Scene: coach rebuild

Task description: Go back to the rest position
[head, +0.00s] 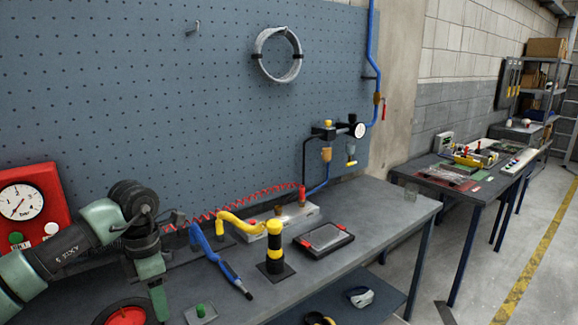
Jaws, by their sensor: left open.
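My left arm comes in from the left in the head view, in grey-green and dark segments. My left gripper (157,300) hangs at its end over the left part of the workbench (365,205). It is open, and I see nothing held in it. Its fingertips are small and partly hidden, so I cannot tell their exact gap. My right gripper is not in view.
A red gauge panel (32,208) stands behind my arm. A red round part (125,316), a green button plate (200,311), a blue tool (221,262), a yellow-black post (275,250) and a dark tray (324,239) are on the bench. Floor (480,270) is open at right.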

